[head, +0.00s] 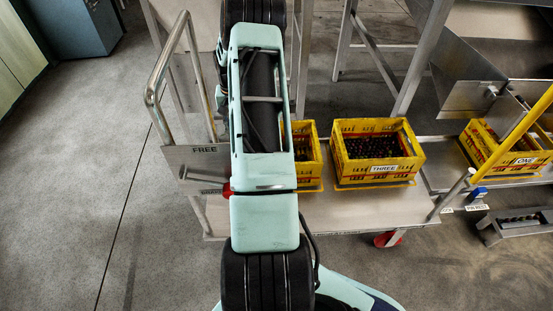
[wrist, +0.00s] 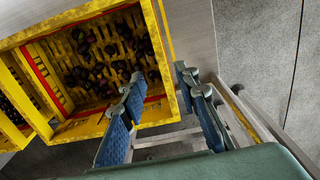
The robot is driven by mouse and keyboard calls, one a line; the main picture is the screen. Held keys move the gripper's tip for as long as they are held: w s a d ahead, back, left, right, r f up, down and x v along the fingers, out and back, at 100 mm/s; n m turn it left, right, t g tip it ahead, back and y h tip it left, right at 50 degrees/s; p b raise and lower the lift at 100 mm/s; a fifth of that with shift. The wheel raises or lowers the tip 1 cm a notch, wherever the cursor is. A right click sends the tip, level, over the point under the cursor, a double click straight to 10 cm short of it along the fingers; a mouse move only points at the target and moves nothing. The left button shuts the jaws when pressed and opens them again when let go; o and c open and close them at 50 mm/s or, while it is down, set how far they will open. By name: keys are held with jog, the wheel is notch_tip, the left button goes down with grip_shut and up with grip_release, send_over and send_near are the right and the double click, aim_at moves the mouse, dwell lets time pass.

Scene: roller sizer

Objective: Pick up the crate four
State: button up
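A yellow crate (head: 308,153) stands on the grey shelf, half hidden behind my arm in the head view. Its label is hidden, so I cannot read whether it is four. In the wrist view a yellow crate (wrist: 55,24) with dark round items inside fills the upper left. My gripper (wrist: 161,82) is open, with its two blue-padded fingers apart. One finger overlaps the crate's inner side and the other lies toward its outer side, with the crate's near right wall showing between them. I cannot tell whether they touch it. My gripper is hidden in the head view.
Crate THREE (head: 380,178) stands just right on the same shelf (head: 330,210), and crate ONE (head: 522,163) is further right. A bent metal handrail (head: 155,88) and a FREE sign plate (head: 200,166) stand at the left. Open floor (head: 80,200) lies left.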

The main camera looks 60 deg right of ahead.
jog(key=f+b, duration=0.1)
jog(key=f, duration=0.3)
jog(key=f+b, duration=0.1)
jog(key=f, duration=0.2)
jog(key=shift+w+f, duration=0.2)
jog(key=shift+f, duration=0.15)
jog(key=shift+r, duration=0.1)
grip_shut()
